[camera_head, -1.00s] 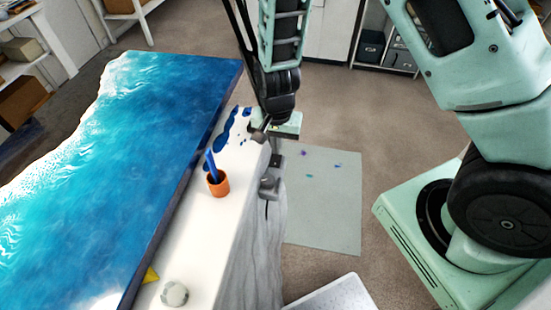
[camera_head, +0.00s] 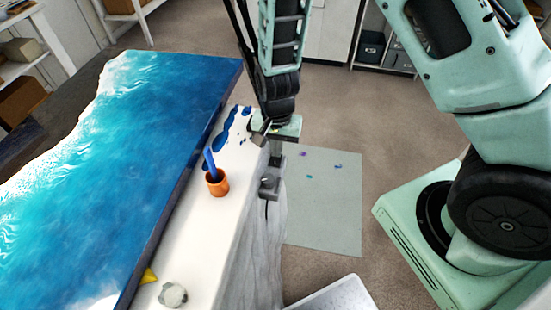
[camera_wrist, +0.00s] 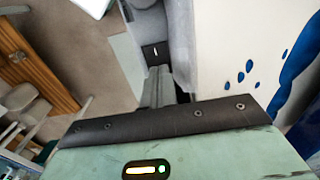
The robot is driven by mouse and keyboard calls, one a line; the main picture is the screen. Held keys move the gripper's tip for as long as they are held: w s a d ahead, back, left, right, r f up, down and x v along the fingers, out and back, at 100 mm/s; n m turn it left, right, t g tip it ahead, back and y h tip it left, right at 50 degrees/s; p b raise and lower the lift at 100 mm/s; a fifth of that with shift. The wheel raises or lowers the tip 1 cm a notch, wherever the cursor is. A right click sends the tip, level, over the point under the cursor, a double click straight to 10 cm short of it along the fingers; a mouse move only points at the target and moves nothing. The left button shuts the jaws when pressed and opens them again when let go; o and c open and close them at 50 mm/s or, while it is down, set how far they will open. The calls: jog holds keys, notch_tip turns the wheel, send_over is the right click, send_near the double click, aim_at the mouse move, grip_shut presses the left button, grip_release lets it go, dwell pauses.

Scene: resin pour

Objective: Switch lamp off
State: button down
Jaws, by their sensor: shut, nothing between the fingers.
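A small grey box (camera_head: 270,187) with a cable hanging below it is fixed to the right side of the white worktop. In the wrist view a grey box with a dark panel and a short white mark (camera_wrist: 155,50) lies just beyond my fingertips; it looks like a switch. My gripper (camera_head: 260,130) is shut and empty at the worktop's far right edge, and its fingers also show in the wrist view (camera_wrist: 159,74). I cannot tell whether the fingertips touch the box. The lamp itself is not recognisable in any view.
A blue and white resin slab (camera_head: 140,150) covers the left. An orange cup (camera_head: 217,185) with a blue stick, a pale round lump (camera_head: 172,294) and blue spills (camera_head: 229,128) are on the white worktop (camera_head: 205,240). A grey mat (camera_head: 325,215) lies on the floor.

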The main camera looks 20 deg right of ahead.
jog(key=shift+f, duration=0.15)
notch_tip(320, 180, up, 7)
jog(key=p, duration=0.6)
dwell(0.4)
dwell(0.4)
jog(key=s+a+r+n+y+b, duration=0.2)
jog(key=s+a+r+n+b, duration=0.1)
jog(key=s+a+r+n, duration=0.65)
jog(key=s+d+r+n+h+b, duration=0.1)
jog(key=s+d+r+n, duration=0.2)
jog(key=s, duration=0.7)
notch_tip(320, 180, up, 4)
jog(key=shift+s+r+n+b, duration=0.1)
jog(key=shift+s+n+b, duration=0.2)
jog(key=shift+n, duration=0.95)
